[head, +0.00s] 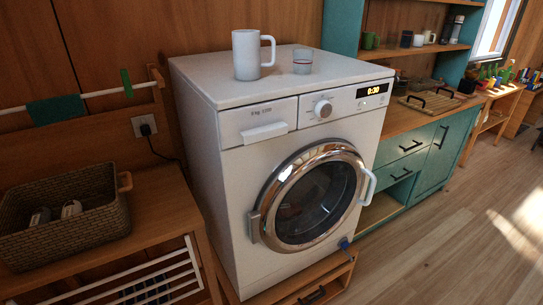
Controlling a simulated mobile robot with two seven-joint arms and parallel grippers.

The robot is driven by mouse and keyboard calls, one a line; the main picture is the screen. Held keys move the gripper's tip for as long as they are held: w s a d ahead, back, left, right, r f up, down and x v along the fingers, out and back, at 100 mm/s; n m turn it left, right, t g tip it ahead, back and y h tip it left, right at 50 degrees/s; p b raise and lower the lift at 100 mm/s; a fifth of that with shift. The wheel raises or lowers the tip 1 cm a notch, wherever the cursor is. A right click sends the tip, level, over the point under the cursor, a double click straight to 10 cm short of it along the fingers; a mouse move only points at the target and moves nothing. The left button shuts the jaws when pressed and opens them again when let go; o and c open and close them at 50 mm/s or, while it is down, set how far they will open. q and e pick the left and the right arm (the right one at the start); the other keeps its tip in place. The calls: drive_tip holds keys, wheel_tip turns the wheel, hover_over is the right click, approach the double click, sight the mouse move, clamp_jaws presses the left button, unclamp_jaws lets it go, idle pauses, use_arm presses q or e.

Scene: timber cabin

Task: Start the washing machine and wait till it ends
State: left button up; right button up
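A white washing machine (230,168) stands in the middle of the head view on a low wooden base. Its round chrome-rimmed door (308,198) looks closed, with a pale handle (368,187) at its right side. The drum behind the glass is dark, and I cannot tell what is in it. A round dial (323,109) sits on the top front panel. Right of it, a lit display (373,91) appears to read 0:30. A detergent drawer (264,131) is at the panel's left and looks shut. Neither of my grippers is in view.
A white mug (246,55) and a small glass (302,61) stand on the machine's top. A wicker basket (66,215) sits on a wooden bench at left. A teal cabinet (432,152) with a wooden counter stands at right. The wooden floor (440,250) at right is clear.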

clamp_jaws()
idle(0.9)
